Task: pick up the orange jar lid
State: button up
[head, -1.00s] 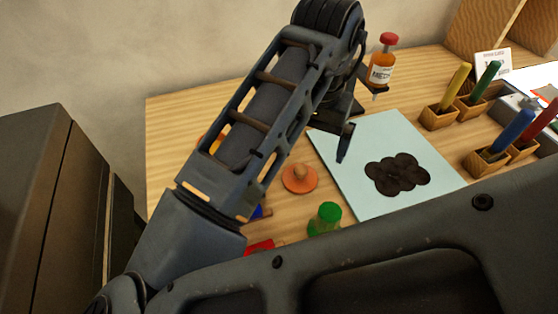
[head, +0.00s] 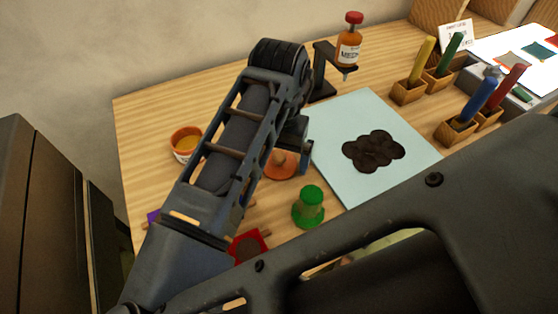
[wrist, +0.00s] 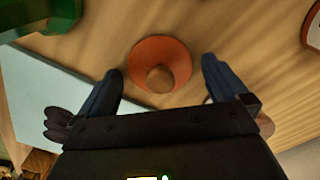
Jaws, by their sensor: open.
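The orange jar lid (head: 282,165) is a round disc with a tan knob on top, lying flat on the wooden table left of the pale blue panel. My arm partly covers it in the head view. In the wrist view the lid (wrist: 160,64) shows whole, ahead of and between my fingertips. My gripper (wrist: 160,78) is open and empty, its two dark fingers on either side of the lid's near part in the picture. In the head view my gripper (head: 302,160) is beside the lid; whether it touches cannot be told.
An orange jar (head: 186,142) stands left of my arm. A green stamp-like object (head: 309,207) and a red piece (head: 247,246) are in front. The pale blue panel (head: 345,120) bears a dark blot. An amber bottle (head: 348,48) and wooden pen holders (head: 408,92) stand farther back.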

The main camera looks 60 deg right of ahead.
jog(key=shift+c, duration=0.5)
jog(key=c, duration=0.8)
jog(key=shift+c, duration=0.2)
jog(key=shift+r, duration=0.1)
